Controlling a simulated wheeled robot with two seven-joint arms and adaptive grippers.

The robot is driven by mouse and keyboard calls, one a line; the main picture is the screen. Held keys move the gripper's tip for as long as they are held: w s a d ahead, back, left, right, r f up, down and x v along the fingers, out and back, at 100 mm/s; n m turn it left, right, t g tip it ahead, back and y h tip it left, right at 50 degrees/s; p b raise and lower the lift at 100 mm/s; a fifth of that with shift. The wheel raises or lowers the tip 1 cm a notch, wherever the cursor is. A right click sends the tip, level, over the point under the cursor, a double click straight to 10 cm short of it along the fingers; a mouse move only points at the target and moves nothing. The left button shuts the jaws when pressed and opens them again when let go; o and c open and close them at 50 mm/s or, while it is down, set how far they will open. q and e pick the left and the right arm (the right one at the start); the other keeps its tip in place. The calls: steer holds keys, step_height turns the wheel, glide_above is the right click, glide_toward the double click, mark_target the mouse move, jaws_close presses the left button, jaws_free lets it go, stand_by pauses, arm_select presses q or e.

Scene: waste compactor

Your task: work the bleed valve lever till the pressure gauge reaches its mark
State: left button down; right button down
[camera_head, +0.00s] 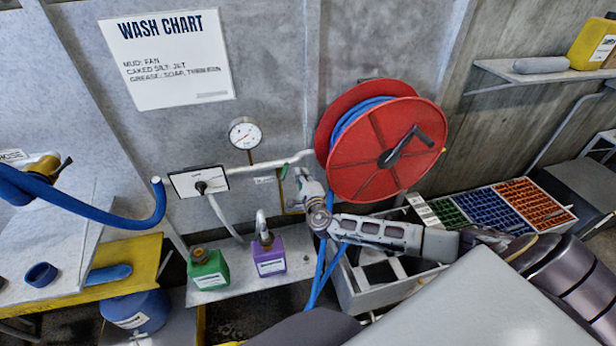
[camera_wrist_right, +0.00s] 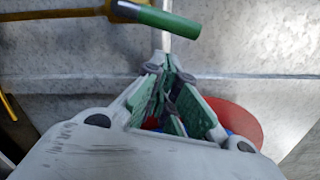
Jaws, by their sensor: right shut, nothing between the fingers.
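The pressure gauge (camera_head: 245,133) is a round white dial on a brass stem against the grey wall. Its needle and mark are too small to read surely. The bleed valve lever has a green grip (camera_head: 284,171), just left of my right gripper (camera_head: 298,174). In the right wrist view the green grip (camera_wrist_right: 168,22) lies across the top on a brass body (camera_wrist_right: 124,10). The shut, empty fingers of my right gripper (camera_wrist_right: 168,62) point up, below the grip and apart from it in the picture. My left gripper is not in view.
A red hose reel (camera_head: 355,150) with a crank hangs right of the lever. A white pipe (camera_head: 270,165) runs across under the gauge. Green (camera_head: 208,270) and purple (camera_head: 270,256) jugs stand below. A crate tray (camera_head: 350,298) lies under my right arm.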

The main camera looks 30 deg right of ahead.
mark_target(284, 169)
steer(key=shift+w+a+r, duration=0.15)
steer(key=shift+w+a, duration=0.1)
steer(key=shift+a, duration=0.35)
steer(key=shift+a+r, duration=0.1)
steer(key=shift+w+a+r+p, duration=0.3)
steer(key=shift+a+p, duration=0.25)
steer(key=shift+p, duration=0.4)
steer(key=shift+d, duration=0.1)
